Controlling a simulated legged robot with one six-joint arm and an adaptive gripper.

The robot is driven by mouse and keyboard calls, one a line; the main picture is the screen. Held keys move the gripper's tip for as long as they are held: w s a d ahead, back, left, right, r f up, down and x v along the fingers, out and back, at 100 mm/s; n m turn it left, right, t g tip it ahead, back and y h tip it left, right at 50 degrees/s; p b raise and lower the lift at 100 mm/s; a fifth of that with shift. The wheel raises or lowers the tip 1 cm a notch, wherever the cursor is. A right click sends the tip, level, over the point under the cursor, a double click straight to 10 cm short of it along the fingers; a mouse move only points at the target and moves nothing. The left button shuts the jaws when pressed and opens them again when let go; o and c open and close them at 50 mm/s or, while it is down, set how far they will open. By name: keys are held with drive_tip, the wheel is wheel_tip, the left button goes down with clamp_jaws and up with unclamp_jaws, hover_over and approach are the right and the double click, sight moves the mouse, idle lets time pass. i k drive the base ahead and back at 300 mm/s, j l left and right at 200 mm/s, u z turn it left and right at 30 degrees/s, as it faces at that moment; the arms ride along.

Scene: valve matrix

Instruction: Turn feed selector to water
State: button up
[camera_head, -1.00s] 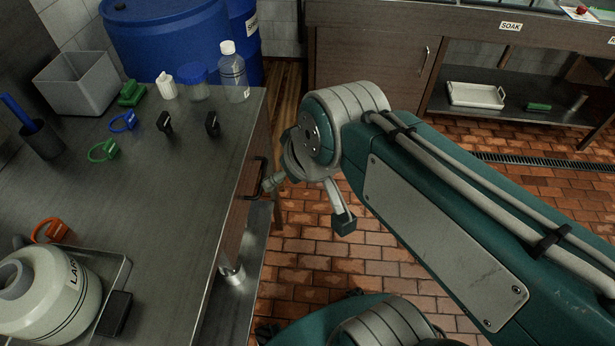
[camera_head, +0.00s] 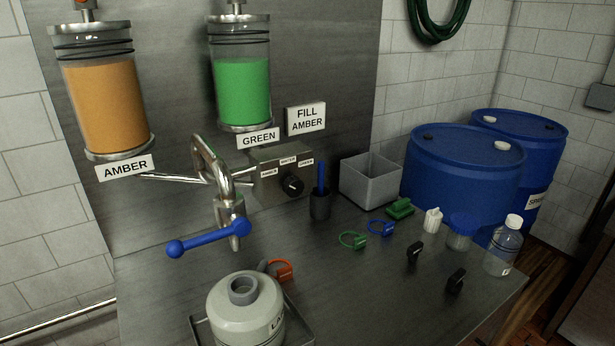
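The feed selector is a black knob (camera_head: 292,185) on a grey box (camera_head: 268,196) fixed low on the metal back panel. Three small labels sit around the knob; the middle one (camera_head: 288,160) seems to read water, with amber left and green right. Which label the knob points at is too small to tell. A steel spout (camera_head: 214,165) with a blue lever handle (camera_head: 208,241) stands left of the selector. My gripper and arm are out of view.
Amber (camera_head: 104,105) and green (camera_head: 242,90) cylinders hang above. A "FILL AMBER" sign (camera_head: 306,118) is on the panel. A white jug (camera_head: 245,308) stands in a tray. A dark cup (camera_head: 320,206) and grey bin (camera_head: 370,181) stand right of the selector. Loose parts and bottles lie right.

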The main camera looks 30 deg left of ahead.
sight(293, 186)
drive_tip(key=l+u, duration=0.1)
drive_tip(key=u, duration=0.7)
drive_tip(key=k+l+u, duration=0.1)
drive_tip(key=u, duration=0.7)
drive_tip(key=i+l+u, duration=0.1)
drive_tip(key=i+l, duration=0.15)
